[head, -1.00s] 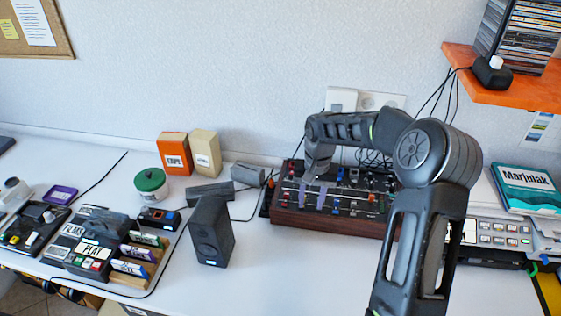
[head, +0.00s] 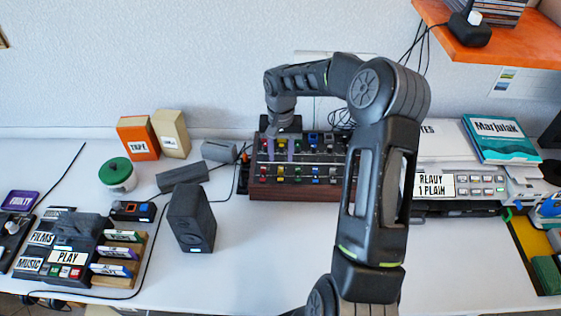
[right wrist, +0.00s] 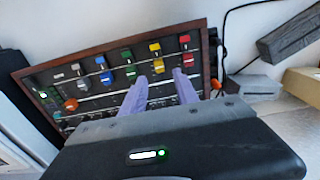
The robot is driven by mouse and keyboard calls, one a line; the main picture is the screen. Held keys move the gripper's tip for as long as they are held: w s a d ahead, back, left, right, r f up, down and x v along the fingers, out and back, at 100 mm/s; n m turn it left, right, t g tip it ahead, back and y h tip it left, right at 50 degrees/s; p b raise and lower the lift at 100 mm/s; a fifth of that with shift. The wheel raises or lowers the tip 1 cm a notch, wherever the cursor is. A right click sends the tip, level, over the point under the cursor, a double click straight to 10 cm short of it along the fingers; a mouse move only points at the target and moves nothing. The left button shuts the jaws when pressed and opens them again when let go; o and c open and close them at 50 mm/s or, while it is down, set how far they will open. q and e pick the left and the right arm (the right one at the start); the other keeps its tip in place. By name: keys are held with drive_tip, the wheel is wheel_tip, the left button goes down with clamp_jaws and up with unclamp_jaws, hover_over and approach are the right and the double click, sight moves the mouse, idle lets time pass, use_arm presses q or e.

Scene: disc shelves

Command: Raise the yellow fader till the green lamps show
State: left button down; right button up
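A mixer panel in a dark red wooden case (head: 300,194) stands against the wall, with columns of coloured caps. It fills the upper middle of the right wrist view (right wrist: 36,78). The yellow column shows two yellow pieces, an outer one (right wrist: 155,48) and an inner one (right wrist: 158,66); I cannot tell which is the fader cap. My right gripper (head: 280,150) is over the panel's left part. In the right wrist view its purple fingers (right wrist: 160,82) are apart, pointing at the yellow column, with nothing held. Contact is unclear. My left gripper is not in view.
A dark speaker (head: 190,218) stands front left of the mixer, with grey blocks (head: 182,175) behind it. A labelled machine (head: 460,185) is to the right. An orange shelf (head: 470,45) overhangs at upper right. The table in front of the mixer is clear.

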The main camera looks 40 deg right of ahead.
sight(281, 170)
drive_tip(key=shift+f+p, duration=0.35)
drive_tip(key=shift+f, duration=1.95)
drive_tip(key=shift+c, duration=0.4)
clamp_jaws()
